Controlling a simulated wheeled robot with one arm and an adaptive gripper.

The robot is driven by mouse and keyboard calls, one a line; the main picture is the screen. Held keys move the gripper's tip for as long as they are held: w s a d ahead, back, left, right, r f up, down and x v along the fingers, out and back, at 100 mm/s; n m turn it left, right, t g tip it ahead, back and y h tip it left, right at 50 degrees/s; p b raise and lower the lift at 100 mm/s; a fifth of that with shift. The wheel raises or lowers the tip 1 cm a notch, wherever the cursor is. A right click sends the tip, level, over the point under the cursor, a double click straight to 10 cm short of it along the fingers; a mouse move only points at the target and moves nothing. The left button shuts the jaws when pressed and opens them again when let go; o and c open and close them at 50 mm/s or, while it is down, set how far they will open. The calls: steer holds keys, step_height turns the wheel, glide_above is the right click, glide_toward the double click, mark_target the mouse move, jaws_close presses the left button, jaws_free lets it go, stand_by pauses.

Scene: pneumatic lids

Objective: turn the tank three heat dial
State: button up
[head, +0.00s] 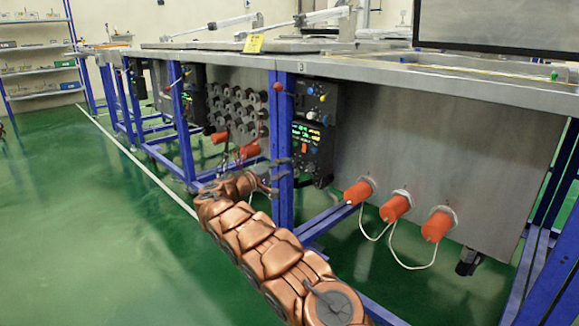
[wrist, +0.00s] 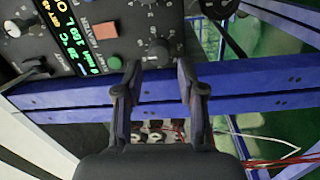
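The tank three control panel (head: 312,150) is a dark box with a lit display, mounted by a blue post below the tank edge marked 3. In the wrist view the panel (wrist: 105,12) shows at the top, turned sideways, with a green and yellow display (wrist: 72,40). A round black dial (wrist: 158,49) on it lies just beyond and between my fingertips. Its label is not readable, so I cannot tell if it is the heat dial. My gripper (wrist: 157,72) is open and empty, with a finger on each side. In the head view my gripper (head: 272,180) is beside the blue post.
A blue beam (wrist: 240,82) crosses behind the fingers. Orange caps (head: 396,207) with white cables stick out at right. Green floor (head: 90,220) is clear at left.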

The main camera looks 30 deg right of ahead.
steer(key=s+a, duration=0.1)
steer(key=a, duration=0.7)
steer(key=shift+s+f, duration=0.2)
steer(key=shift+s, duration=0.1)
steer(key=shift+a, duration=0.1)
steer(key=s+d+r+m+g+y+p, duration=0.1)
steer(key=s+d+r+g+y+p, duration=0.15)
steer(key=s+r+p, duration=1)
steer(key=s+d+r+m+g+y+p, duration=0.1)
steer(key=s+d+r+g+y+p, duration=0.2)
steer(key=s+r+p, duration=0.95)
steer(key=s+a+r+y+p, duration=0.4)
steer(key=s+a+p, duration=0.3)
steer(key=s+a, duration=0.2)
steer(key=s+a+r+y+p, duration=0.4)
steer(key=s+a+p, duration=0.3)
steer(key=s, duration=0.6)
steer(key=s+a+r+n+y+p, duration=0.1)
steer(key=s+a+r+y+p, duration=0.3)
steer(key=s+a, duration=0.7)
step_height(320, 180, up, 2)
steer(key=p, duration=0.3)
steer(key=shift+r+p, duration=0.2)
steer(key=shift+p, duration=0.2)
steer(key=shift+y, duration=0.25)
